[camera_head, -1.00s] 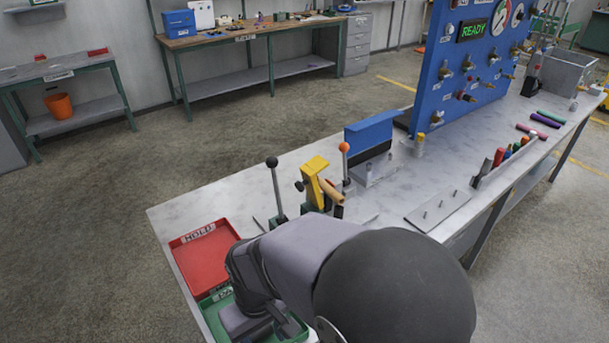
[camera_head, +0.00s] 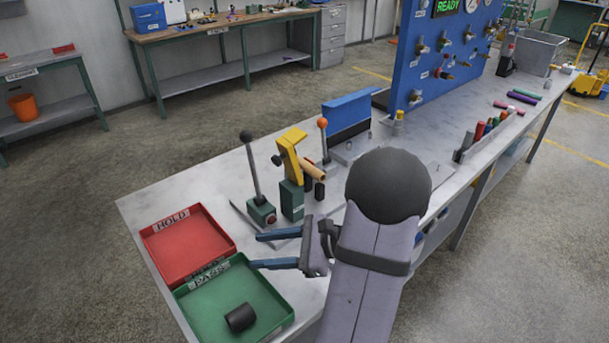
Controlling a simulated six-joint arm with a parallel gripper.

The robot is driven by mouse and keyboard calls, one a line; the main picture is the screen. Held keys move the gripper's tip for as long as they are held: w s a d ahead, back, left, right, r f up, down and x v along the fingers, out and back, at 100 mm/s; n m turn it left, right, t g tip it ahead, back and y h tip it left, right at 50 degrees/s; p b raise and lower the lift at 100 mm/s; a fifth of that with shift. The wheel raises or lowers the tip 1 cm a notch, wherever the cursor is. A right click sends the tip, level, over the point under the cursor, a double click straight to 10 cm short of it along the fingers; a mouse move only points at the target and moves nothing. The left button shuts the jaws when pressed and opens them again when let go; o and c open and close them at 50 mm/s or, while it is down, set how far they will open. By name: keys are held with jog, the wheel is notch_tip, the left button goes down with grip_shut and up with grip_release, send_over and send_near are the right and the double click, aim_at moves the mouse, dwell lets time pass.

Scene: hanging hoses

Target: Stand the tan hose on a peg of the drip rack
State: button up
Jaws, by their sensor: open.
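A tan cylinder (camera_head: 312,172), which looks like the tan hose, sticks out to the right of a yellow-topped fixture (camera_head: 291,145) with a green base. It lies tilted, and its inner end is hidden by the fixture. My gripper (camera_head: 254,250) is open and empty, with its two blue fingers pointing left. It is over the bench in front of the fixture, near the trays and apart from the tan cylinder. The drip rack seems to be the flat pegged plate on the right; my arm now hides most of it, so its pegs are not clear.
A lever (camera_head: 251,170) with a black knob and an orange-knobbed lever (camera_head: 323,135) stand beside the fixture. A black piece (camera_head: 240,317) lies in the green tray (camera_head: 208,325); the red tray (camera_head: 171,270) is empty. A blue panel (camera_head: 426,60) stands behind.

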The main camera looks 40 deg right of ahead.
aim_at(320, 172)
jog(key=d+m+t+h, duration=0.1)
jog(key=d, duration=0.1)
jog(key=d+f+m+b, duration=0.1)
jog(key=d, duration=0.2)
jog(key=w+d+m+t+h, duration=0.1)
jog(key=d, duration=0.2)
jog(key=shift+f+t+h, duration=0.3)
jog(key=d+h, duration=0.1)
jog(key=d, duration=0.2)
jog(key=w+d+m+h, duration=0.1)
jog(key=d+h, duration=0.1)
jog(key=d, duration=0.1)
jog(key=w+d+m+h+b, duration=0.1)
jog(key=d, duration=0.1)
jog(key=shift+d+r, duration=0.1)
jog(key=shift+d, duration=0.3)
jog(key=d+r+m+p, duration=0.1)
jog(key=d, duration=0.2)
jog(key=w+d+r+m+h+p, duration=0.1)
jog(key=d+r+p, duration=0.1)
jog(key=d, duration=0.1)
jog(key=w+d+r+m+h+p, duration=0.1)
jog(key=d+r+m+p, duration=0.1)
jog(key=shift+w+d, duration=0.1)
jog(key=shift+d, duration=0.3)
jog(key=shift+w+d+r+m+p, duration=0.25)
jog(key=shift+d+m+p, duration=0.35)
jog(key=shift+p, duration=0.15)
jog(key=shift+p+x, duration=1.35)
jog(key=shift+x, duration=2.35)
